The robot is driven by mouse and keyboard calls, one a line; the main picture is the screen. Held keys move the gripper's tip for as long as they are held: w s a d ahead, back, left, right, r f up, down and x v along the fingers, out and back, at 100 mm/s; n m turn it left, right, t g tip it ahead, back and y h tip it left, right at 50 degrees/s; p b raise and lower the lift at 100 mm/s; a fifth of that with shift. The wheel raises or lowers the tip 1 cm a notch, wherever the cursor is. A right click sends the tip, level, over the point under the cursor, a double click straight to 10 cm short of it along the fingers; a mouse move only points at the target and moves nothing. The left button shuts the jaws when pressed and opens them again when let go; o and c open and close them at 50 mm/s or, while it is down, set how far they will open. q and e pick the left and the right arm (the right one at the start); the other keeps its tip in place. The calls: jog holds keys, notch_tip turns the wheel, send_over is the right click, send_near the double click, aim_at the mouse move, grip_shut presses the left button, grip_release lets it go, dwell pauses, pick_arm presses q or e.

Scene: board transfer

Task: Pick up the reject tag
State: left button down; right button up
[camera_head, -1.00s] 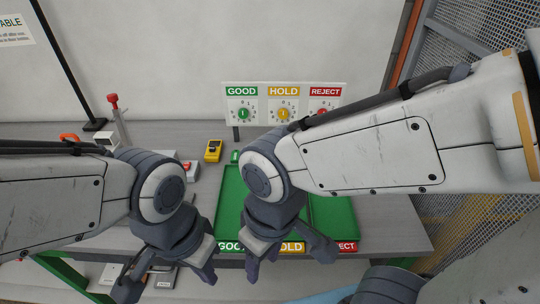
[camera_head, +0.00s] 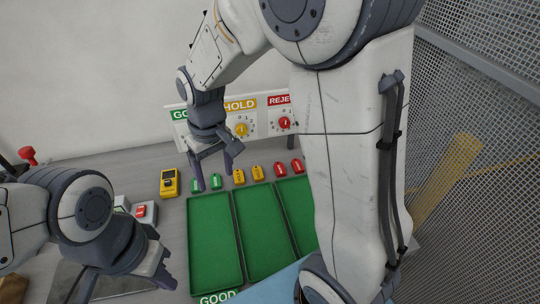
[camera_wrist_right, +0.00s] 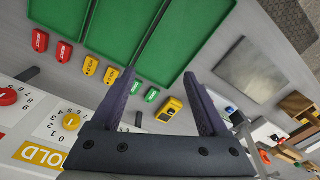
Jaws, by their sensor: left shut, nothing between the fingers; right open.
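Two red reject tags lie side by side on the table behind the green trays, one (camera_head: 280,169) left of the other (camera_head: 297,166). In the right wrist view they lie at upper left, one (camera_wrist_right: 40,40) beside the other (camera_wrist_right: 64,52). My right gripper (camera_head: 212,174) is open and empty, left of the red tags, in front of the dial panel and near the green tags. Its fingers also show in the right wrist view (camera_wrist_right: 159,76), with nothing between them.
Two yellow hold tags (camera_head: 257,173) and two green tags (camera_head: 215,181) lie in the same row. Green trays (camera_head: 215,235) fill the front. The dial panel (camera_head: 242,114) stands behind. A yellow device (camera_head: 169,183) sits left; mesh fencing (camera_head: 475,150) bounds the right.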

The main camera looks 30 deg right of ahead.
jog(key=w+d+f+m, duration=0.2)
jog(key=w+d, duration=0.4)
jog(key=m+p, duration=0.3)
send_over(280, 168)
jog(key=shift+h, duration=0.3)
jog(key=f, duration=1.2)
jog(key=shift+w+f, duration=0.2)
jog(key=shift+f, duration=0.35)
jog(key=f+p, duration=0.2)
jog(key=f, duration=0.1)
jog(key=f+p, duration=0.1)
jog(key=shift+s+a+f, duration=0.1)
jog(key=shift+s+f, duration=0.25)
jog(key=shift+w+f, duration=0.1)
jog(key=shift+f, duration=0.3)
